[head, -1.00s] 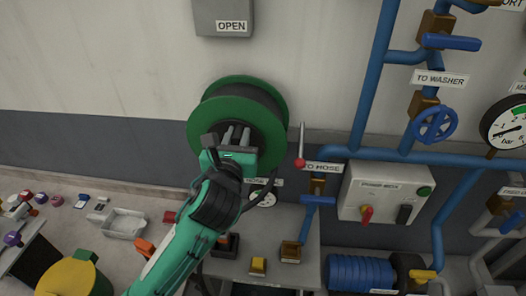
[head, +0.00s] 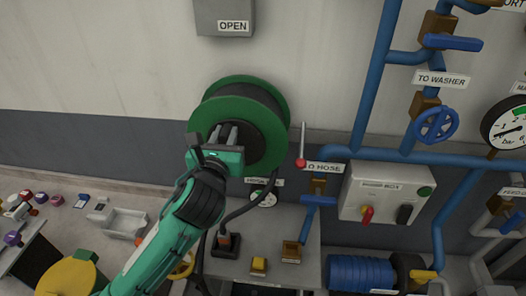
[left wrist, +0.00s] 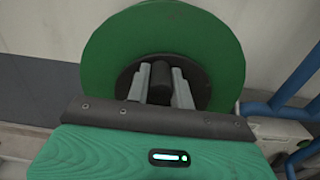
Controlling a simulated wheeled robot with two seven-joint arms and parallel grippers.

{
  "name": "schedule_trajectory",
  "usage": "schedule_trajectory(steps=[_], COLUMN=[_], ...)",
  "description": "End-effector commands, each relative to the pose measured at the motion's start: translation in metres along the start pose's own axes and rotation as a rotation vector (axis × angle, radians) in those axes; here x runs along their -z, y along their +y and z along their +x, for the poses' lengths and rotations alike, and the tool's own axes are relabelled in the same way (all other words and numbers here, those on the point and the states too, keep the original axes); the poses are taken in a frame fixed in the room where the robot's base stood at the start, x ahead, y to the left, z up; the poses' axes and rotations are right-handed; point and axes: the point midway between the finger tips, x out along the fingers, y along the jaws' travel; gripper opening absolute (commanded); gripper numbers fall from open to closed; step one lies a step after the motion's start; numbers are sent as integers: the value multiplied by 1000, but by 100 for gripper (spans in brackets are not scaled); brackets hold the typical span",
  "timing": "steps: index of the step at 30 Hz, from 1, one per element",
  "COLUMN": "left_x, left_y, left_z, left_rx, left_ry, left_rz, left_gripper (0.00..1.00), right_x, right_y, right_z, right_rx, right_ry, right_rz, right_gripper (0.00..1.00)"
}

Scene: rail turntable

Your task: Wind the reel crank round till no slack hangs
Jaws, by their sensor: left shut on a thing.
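The hose reel (head: 272,95) is a green-flanged drum on the wall, wound with dark hose. My left gripper (head: 226,131) is in front of the reel's face, left of its centre. In the left wrist view its two grey fingers (left wrist: 160,85) are shut on the dark crank handle (left wrist: 160,80), with the green reel flange (left wrist: 120,50) behind. The crank arm is hidden. A black hose (head: 254,201) hangs in a curve from the reel's lower right to a fitting (head: 226,241) on the bench. My right gripper is not in view.
A lever with a red ball (head: 301,162) stands just right of the reel. Blue pipes (head: 372,80) and a switch box (head: 385,193) are further right.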

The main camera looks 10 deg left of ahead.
Motion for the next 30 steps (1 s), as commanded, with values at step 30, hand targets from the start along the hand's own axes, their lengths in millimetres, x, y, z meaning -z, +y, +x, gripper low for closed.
schedule_trajectory(steps=[30], left_x=[10], left_y=[18], left_z=[0], left_rx=[-4], left_ry=[3], left_rz=[4], left_gripper=[0], right_x=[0], right_y=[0], right_z=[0], right_rx=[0], right_ry=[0], right_rz=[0], right_gripper=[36])
